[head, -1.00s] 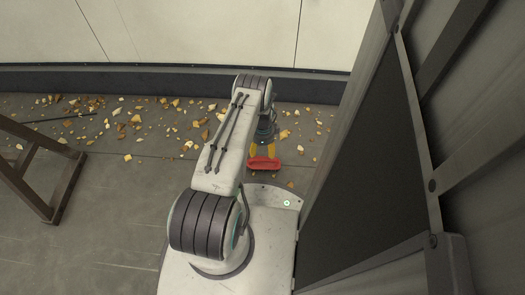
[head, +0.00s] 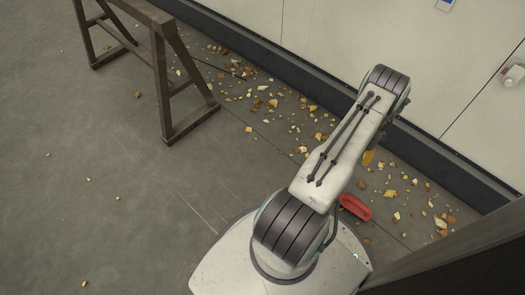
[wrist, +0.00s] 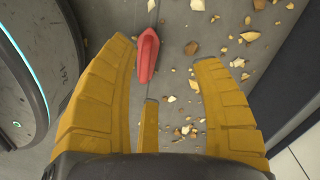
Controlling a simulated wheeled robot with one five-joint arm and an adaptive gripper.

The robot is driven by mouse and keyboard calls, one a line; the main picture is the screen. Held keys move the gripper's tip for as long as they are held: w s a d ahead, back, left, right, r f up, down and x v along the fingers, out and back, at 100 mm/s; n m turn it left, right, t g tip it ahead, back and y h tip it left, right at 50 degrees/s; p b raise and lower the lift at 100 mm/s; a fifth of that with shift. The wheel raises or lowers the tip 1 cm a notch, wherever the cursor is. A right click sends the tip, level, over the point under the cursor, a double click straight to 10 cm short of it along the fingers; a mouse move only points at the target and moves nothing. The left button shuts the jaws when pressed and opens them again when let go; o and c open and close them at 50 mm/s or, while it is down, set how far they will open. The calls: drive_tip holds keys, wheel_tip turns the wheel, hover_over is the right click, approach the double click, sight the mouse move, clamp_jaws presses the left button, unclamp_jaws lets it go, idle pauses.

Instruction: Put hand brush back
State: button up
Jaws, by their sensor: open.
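The red hand brush (head: 355,207) lies on the floor close beside my base in the head view. It also shows in the wrist view (wrist: 147,56), at upper centre beyond my fingers, near the tip of the left finger. My gripper (wrist: 164,58) is open and empty, with three yellow fingers spread and pointing down at the floor. In the head view only a little yellow of my gripper (head: 368,158) shows beside my forearm; the rest is hidden. I cannot tell how high the fingers are above the floor.
Yellow and brown chips (head: 392,193) are scattered on the floor along the pale wall (head: 370,40). A brown wooden trestle (head: 160,70) stands at upper left. A grey panel (head: 460,250) is close on the right. The floor at left is mostly clear.

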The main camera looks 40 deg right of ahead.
drive_tip(key=w+a+r+n, duration=0.3)
drive_tip(key=w+r, duration=0.4)
drive_tip(key=w+a+r+n, duration=0.2)
drive_tip(key=w+r+n, duration=0.2)
drive_tip(key=w+r, duration=0.35)
drive_tip(key=w+a+r+n+h, duration=0.1)
drive_tip(key=w+a+r+n, duration=0.3)
drive_tip(key=a+r, duration=0.35)
drive_tip(key=w+a+r+n, duration=0.4)
drive_tip(key=a+r, duration=0.3)
drive_tip(key=a, duration=0.1)
drive_tip(key=a+r+n+t, duration=0.1)
drive_tip(key=a+r+n, duration=0.35)
drive_tip(key=a, duration=0.45)
drive_tip(key=s+a+r+n, duration=0.2)
drive_tip(key=s+a+n, duration=0.3)
drive_tip(key=a, duration=0.4)
drive_tip(key=s+a+r+n+t, duration=0.1)
drive_tip(key=s+a+r+n, duration=0.2)
drive_tip(key=s+a+n, duration=0.3)
drive_tip(key=s+a, duration=0.1)
drive_tip(key=a, duration=0.2)
drive_tip(key=shift+s+a+r+y, duration=0.3)
